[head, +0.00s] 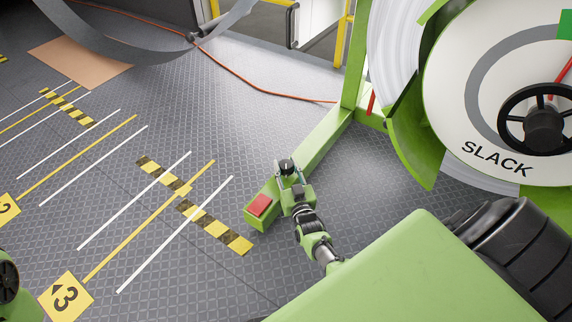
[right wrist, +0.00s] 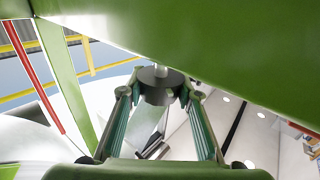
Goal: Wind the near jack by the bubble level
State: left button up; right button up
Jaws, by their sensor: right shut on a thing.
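My right gripper (head: 288,176) reaches in from the lower right to the green beam on the floor. In the right wrist view its two fingers (right wrist: 160,100) are shut on a dark grey round knob (right wrist: 158,86) with a light shaft under a green surface. In the head view a dark round knob with a pale mark (head: 287,166) shows at the fingers; I take it for the near jack's knob. I cannot make out a bubble level. My left gripper is not in view.
The green beam (head: 325,140) ends in a red pad (head: 259,205). A large white dial marked SLACK (head: 470,90) with a black handwheel (head: 512,120) stands at right. Yellow and white lines and a sign marked 3 (head: 66,297) are at left. An orange cable (head: 245,80) crosses the floor.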

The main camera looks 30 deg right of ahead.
aim_at(286, 163)
jog(key=shift+m+g+h, duration=0.3)
jog(key=shift+m+h, duration=0.2)
jog(key=shift+h, duration=0.1)
jog(key=o, duration=1.1)
jog(key=shift+o, duration=0.2)
jog(key=shift+r, duration=0.1)
jog(key=shift+r, duration=4.95)
jog(key=shift+r, duration=0.1)
